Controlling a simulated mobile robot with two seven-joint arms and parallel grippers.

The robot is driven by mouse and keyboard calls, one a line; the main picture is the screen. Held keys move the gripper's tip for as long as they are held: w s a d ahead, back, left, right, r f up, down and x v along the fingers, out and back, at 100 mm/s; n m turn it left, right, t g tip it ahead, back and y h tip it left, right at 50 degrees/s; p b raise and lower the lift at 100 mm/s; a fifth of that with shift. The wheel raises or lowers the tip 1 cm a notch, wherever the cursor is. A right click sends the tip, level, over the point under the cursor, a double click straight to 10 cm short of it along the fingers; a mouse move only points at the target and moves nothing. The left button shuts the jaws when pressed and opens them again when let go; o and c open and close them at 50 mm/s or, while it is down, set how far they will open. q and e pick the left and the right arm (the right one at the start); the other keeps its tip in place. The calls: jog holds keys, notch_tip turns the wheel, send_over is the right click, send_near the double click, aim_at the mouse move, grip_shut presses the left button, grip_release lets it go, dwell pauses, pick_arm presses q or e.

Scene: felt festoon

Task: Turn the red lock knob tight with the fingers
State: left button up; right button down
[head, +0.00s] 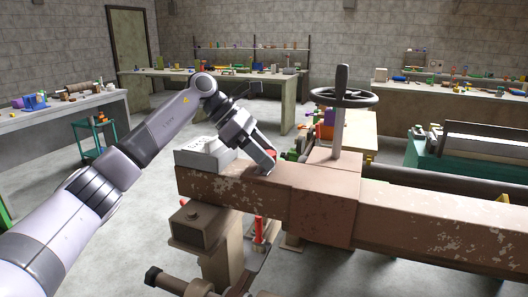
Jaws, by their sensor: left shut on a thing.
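The red lock knob (271,154) sits on top of the brown, chipped machine beam (325,192), near its left end. Only a small part of the knob shows, since my fingers cover the rest. My left gripper (266,166) reaches down to it from the upper left and is shut on it. My right gripper is not in view.
A black handwheel (343,96) on a grey upright post rises from the beam to the right of my gripper. A light grey box (205,153) stands just left of the gripper. Cluttered workbenches line the walls, and a green machine (440,158) stands at right.

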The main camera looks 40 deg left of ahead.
pick_arm(q)
jog(key=shift+r, duration=0.1)
dwell(0.3)
jog(key=o, duration=1.1)
jog(key=shift+d, duration=0.1)
jog(key=shift+c, duration=0.2)
jog(key=v, duration=0.7)
jog(key=shift+b, duration=0.35)
